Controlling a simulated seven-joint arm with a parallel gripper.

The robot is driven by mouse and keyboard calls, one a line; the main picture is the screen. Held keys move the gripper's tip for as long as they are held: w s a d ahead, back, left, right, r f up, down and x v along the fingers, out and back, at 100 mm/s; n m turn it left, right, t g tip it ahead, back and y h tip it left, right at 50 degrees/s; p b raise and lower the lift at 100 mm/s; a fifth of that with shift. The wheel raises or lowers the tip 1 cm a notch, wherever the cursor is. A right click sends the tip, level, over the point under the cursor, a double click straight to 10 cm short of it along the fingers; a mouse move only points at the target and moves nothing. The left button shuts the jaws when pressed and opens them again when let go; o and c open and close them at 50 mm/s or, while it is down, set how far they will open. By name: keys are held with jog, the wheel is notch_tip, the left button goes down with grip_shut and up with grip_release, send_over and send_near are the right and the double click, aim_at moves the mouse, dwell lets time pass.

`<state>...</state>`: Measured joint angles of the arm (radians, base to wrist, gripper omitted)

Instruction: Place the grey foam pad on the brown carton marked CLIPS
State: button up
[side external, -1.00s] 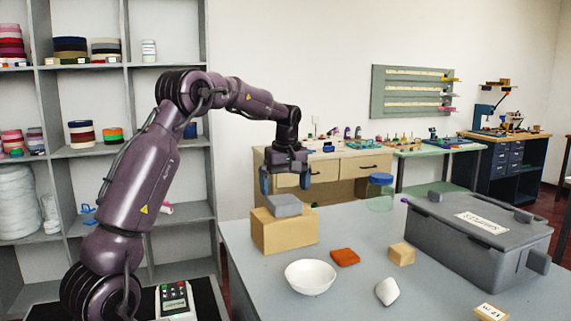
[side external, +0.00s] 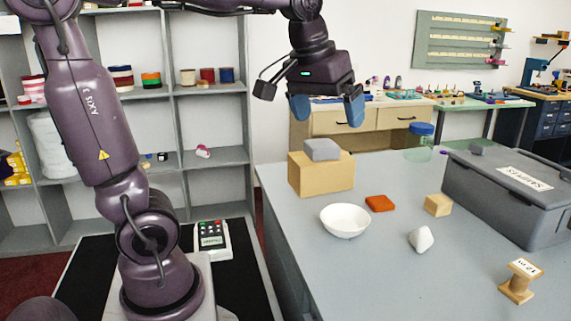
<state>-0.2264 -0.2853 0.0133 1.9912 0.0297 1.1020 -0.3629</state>
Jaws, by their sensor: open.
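The grey foam pad (side external: 321,149) lies on top of the brown carton (side external: 322,177), near its middle, and seems to rest flat. No CLIPS marking shows on the carton sides I can see. My gripper (side external: 327,110) is open and empty, with its blue fingertips apart. It is in the air above the pad, with a clear gap between fingers and pad.
A white bowl (side external: 345,221), an orange-brown block (side external: 380,203), a tan block (side external: 438,205) and a white faceted piece (side external: 421,239) lie in front. The table's front middle (side external: 400,288) is clear.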

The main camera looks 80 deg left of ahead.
jog(key=s+d+f+m+t+h, duration=0.1)
jog(key=s+d+f+m+t, duration=0.1)
jog(key=s+d+f+m, duration=0.4)
jog(key=shift+s+d+m, duration=0.4)
jog(key=shift+s+d, duration=0.4)
jog(key=shift+s, duration=0.85)
